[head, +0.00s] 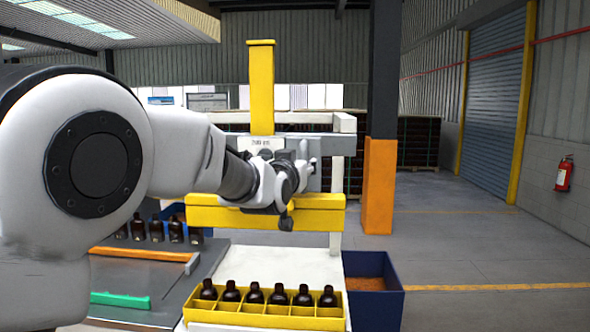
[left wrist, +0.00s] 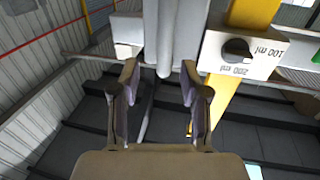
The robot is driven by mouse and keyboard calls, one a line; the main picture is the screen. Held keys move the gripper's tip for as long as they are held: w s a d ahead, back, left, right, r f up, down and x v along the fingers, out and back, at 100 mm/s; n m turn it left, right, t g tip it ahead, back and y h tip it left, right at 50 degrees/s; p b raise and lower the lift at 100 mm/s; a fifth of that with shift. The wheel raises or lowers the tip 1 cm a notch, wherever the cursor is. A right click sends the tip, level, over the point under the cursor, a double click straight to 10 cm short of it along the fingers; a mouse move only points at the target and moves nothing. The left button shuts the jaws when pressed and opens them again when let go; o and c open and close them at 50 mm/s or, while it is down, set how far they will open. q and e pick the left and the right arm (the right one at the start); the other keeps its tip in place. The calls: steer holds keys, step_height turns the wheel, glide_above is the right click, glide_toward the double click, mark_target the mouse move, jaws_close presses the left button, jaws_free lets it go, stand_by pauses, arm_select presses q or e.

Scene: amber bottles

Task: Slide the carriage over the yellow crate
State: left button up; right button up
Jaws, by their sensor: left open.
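The carriage stands behind the table in the head view, with an upright yellow column (head: 261,85), a white volume label and a yellow crossbar (head: 320,218). My left gripper (head: 300,172) is in front of the carriage at label height and hides part of it. In the left wrist view my left gripper (left wrist: 160,85) is open, with a grey upright bar (left wrist: 178,35) beyond its fingertips; contact cannot be told. The label (left wrist: 255,62) and a black knob (left wrist: 237,50) are to the right there. The yellow crate (head: 250,321) holds several amber bottles at the near table edge. My right gripper is not in view.
A blue bin (head: 378,310) stands right of the yellow crate. More amber bottles (head: 157,229) stand at the left, behind an orange strip (head: 135,255) and a green block (head: 120,300). The white table top (head: 270,264) between crate and crossbar is clear.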

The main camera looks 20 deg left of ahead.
arm_select(q)
steer(key=s, duration=0.6)
steer(key=shift+d, duration=0.25)
